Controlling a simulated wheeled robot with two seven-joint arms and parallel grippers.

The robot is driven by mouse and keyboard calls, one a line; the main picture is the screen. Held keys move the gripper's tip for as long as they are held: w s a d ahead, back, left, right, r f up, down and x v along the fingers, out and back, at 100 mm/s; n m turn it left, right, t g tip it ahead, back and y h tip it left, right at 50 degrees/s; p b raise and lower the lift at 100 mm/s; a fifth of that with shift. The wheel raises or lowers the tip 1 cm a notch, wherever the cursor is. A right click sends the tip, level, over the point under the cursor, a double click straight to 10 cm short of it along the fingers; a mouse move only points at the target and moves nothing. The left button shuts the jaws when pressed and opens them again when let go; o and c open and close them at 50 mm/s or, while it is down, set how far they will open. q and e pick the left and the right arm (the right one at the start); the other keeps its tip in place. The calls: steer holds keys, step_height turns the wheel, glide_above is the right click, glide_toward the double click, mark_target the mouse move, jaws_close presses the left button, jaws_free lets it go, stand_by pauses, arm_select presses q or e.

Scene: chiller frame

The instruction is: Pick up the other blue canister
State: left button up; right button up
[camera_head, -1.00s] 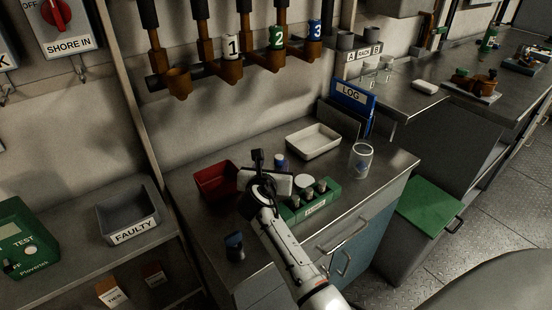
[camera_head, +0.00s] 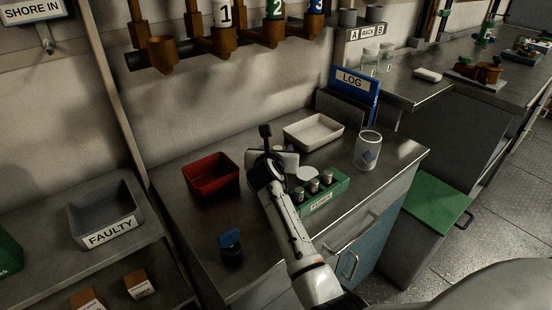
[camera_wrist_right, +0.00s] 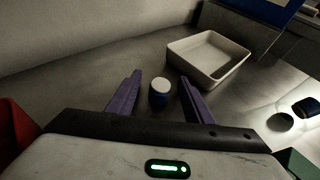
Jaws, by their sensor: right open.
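A blue canister with a white top (camera_wrist_right: 160,93) stands upright on the metal counter in the right wrist view. My right gripper (camera_wrist_right: 160,77) is open, with its two purple fingers on either side of the canister. I cannot tell whether either finger touches it. In the head view my right gripper (camera_head: 273,158) is over the counter and hides this canister. My left gripper is not in view.
A red bin (camera_head: 211,176) stands left of my gripper, and a white tray (camera_head: 313,132) behind it. A green rack with several vials (camera_head: 322,190) is close on the right.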

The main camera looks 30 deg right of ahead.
steer(key=shift+w+d, duration=0.1)
steer(key=c, duration=1)
steer(key=shift+c, duration=0.6)
steer(key=shift+r, duration=0.1)
